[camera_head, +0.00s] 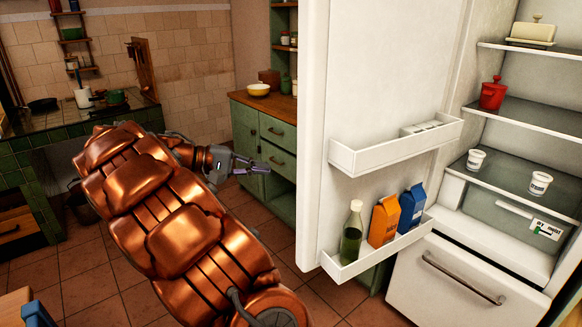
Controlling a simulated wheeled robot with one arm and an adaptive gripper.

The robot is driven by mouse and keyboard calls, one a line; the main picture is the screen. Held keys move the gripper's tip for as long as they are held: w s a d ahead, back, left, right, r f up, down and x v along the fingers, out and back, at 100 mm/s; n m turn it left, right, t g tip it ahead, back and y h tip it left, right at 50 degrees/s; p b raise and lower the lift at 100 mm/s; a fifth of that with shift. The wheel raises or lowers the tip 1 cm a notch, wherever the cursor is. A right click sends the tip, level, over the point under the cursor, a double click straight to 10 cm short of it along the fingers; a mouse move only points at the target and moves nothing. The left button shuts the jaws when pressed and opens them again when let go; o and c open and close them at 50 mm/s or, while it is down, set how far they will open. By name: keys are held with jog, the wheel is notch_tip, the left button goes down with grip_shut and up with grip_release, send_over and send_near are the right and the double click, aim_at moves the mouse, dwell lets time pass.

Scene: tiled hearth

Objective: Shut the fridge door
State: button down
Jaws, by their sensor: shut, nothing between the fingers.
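The white fridge door (385,85) stands wide open at the right of centre, its inner side facing me. Its shelves hold a green bottle (351,236), an orange carton (384,218) and a blue carton (412,208). The fridge body (462,241) is at the right, its inside exposed. My gripper (262,168) is shut and empty, left of the door's free edge and apart from it in the picture. My copper-coloured arm reaches up from the lower middle and hides part of the floor.
Inside the fridge are a red pot (493,94), a butter dish (531,33) and two white cups (540,183). A green cabinet (262,140) with a yellow bowl (259,90) stands behind my gripper. A tiled hearth (70,125) is at the left.

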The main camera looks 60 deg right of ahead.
jog(key=w+d+f+m+g+h+b, duration=0.25)
jog(key=w+d, duration=0.25)
jog(key=w, duration=0.3)
jog(key=s+d+p, duration=0.1)
jog(key=s+d, duration=0.5)
jog(key=s, duration=0.3)
jog(key=shift+s, duration=0.15)
jog(key=shift+d+n+t, duration=0.1)
jog(key=shift+n+t, duration=0.15)
dwell(0.3)
